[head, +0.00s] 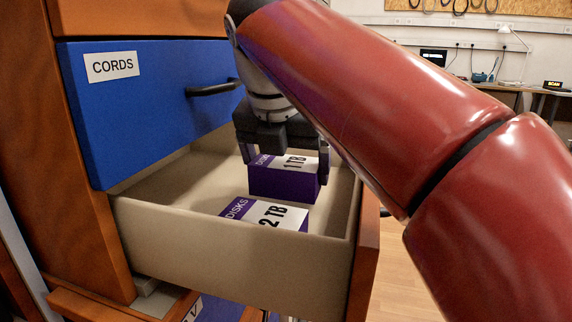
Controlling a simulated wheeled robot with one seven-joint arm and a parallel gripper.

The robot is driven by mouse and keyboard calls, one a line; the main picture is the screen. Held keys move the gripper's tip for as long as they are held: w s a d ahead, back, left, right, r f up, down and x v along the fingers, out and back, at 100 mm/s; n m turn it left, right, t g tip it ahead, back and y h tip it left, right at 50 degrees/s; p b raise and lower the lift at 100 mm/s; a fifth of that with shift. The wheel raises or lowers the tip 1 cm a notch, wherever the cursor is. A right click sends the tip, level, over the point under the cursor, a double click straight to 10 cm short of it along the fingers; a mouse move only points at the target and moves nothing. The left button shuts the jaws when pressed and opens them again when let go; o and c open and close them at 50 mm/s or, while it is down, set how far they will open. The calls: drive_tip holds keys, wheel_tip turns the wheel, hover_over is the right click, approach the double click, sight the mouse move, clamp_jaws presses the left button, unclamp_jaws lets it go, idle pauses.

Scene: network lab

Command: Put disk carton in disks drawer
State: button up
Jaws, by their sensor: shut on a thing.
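My gripper (284,165) points down inside an open beige drawer (225,255). It is shut on a purple and white disk carton marked 1 TB (284,182), with one finger at each end of it. I cannot tell whether this carton touches the drawer floor. A second purple and white carton marked DISKS 2 TB (268,213) lies in the drawer nearer to me, in front of the held one. The open drawer's orange front (366,255) faces right, and its label is not visible.
Above is a blue drawer (150,110) labelled CORDS (112,67) with a dark handle (212,88), in an orange-brown cabinet (85,220). Below, part of another labelled drawer shows. Wooden floor (405,275) is clear at right. A desk (545,95) with a lamp stands far back.

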drive_tip(key=shift+f, duration=0.45)
drive_tip(key=o, duration=0.7)
drive_tip(key=shift+o, duration=0.2)
